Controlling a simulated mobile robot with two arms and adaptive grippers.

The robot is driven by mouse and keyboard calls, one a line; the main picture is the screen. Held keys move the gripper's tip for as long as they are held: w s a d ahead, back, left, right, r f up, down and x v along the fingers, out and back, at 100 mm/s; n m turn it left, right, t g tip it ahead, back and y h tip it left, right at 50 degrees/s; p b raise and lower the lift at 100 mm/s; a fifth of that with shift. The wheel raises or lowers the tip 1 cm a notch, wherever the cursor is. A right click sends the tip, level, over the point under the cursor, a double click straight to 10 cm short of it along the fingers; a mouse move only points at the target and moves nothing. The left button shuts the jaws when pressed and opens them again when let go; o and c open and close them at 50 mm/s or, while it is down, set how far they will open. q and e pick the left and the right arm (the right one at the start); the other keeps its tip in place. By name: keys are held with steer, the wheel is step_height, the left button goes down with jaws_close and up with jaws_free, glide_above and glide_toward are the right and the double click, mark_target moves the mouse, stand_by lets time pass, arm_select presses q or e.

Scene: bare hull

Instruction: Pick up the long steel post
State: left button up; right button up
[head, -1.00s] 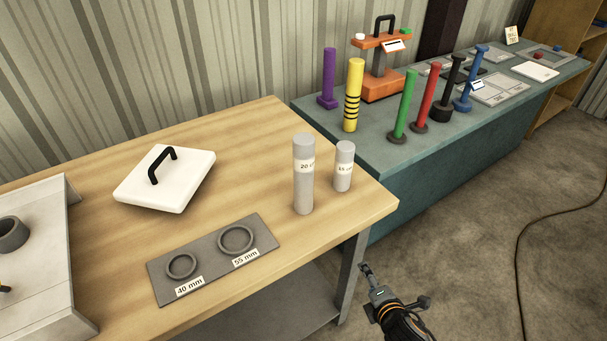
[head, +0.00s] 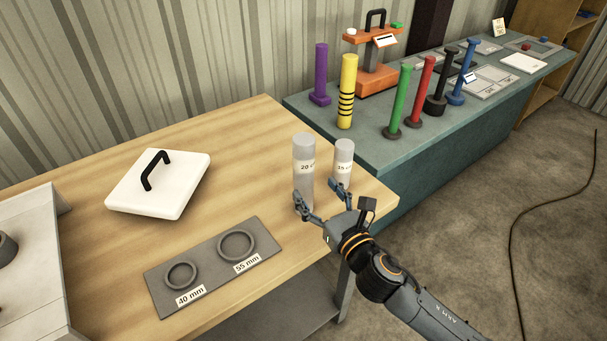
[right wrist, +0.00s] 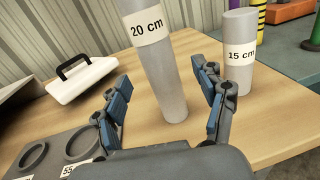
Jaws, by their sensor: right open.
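The long steel post (head: 304,165), a grey cylinder labelled 20 cm, stands upright near the right end of the wooden table. It also shows in the right wrist view (right wrist: 160,70). The shorter grey post (head: 343,155), labelled 15 cm, stands just right of it. My right gripper (head: 318,196) is at the table's front right, its fingers spread low by the long post. In the right wrist view, the open fingers (right wrist: 162,85) flank the long post on either side in the picture, with no clear contact. My left gripper is not in view.
A grey plate (head: 210,268) with rings marked 40 mm and 55 mm lies at the table's front. A white lid-like slab (head: 185,180) with a black handle lies behind it. Several coloured posts stand on the teal bench (head: 360,150) beyond. The wood between is clear.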

mark_target(309, 181)
steer(key=shift+p+x, duration=0.6)
steer(key=shift+x, duration=2.55)
steer(key=shift+s+r, duration=0.1)
steer(key=shift+r, duration=0.05)
steer(key=shift+c, duration=0.4)
jaws_close()
steer(key=shift+r, duration=0.1)
